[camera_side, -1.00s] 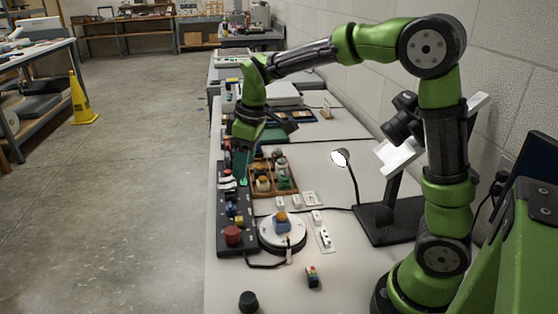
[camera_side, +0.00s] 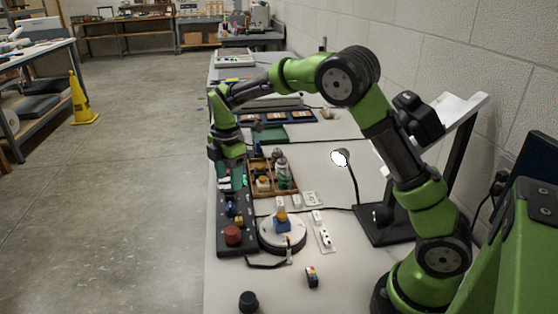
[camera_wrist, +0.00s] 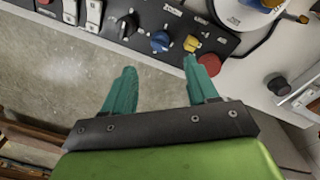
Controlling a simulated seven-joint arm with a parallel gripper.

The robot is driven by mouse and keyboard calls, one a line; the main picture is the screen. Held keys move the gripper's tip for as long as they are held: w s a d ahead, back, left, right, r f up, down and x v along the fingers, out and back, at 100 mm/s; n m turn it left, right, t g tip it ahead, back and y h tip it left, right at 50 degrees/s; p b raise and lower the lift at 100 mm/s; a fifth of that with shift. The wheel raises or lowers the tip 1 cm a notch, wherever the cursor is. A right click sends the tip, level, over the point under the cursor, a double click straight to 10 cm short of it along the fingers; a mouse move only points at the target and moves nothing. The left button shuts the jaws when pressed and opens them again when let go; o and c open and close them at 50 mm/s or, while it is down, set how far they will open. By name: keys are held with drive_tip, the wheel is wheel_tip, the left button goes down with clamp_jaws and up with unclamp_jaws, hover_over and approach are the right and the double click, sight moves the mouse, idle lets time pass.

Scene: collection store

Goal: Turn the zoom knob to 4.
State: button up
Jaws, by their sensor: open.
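The black control panel (camera_side: 222,240) lies along the left edge of the table. It also shows at the top of the wrist view (camera_wrist: 228,45). It carries a black knob (camera_wrist: 127,26), a blue knob (camera_wrist: 160,41), a yellow knob (camera_wrist: 192,43) and a red knob or button (camera_wrist: 210,63). The printed labels are too small to read, so I cannot tell which is the zoom knob. My gripper (camera_wrist: 160,72) is open and empty, its teal fingers apart and clear of the knobs. In the side view it hangs over the panel's far part, hiding some controls.
A round white turntable (camera_side: 269,242) with a blue and orange object stands right of the panel. A wooden tray (camera_side: 260,165) with small items is beyond it. A lamp (camera_side: 340,158) stands to the right. A loose black knob (camera_side: 248,301) is at the front edge.

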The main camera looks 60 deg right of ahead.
sight(231, 204)
drive_tip(key=f, duration=1)
drive_tip(key=shift+w, duration=0.25)
drive_tip(key=shift+r, duration=0.1)
drive_tip(key=c, duration=1)
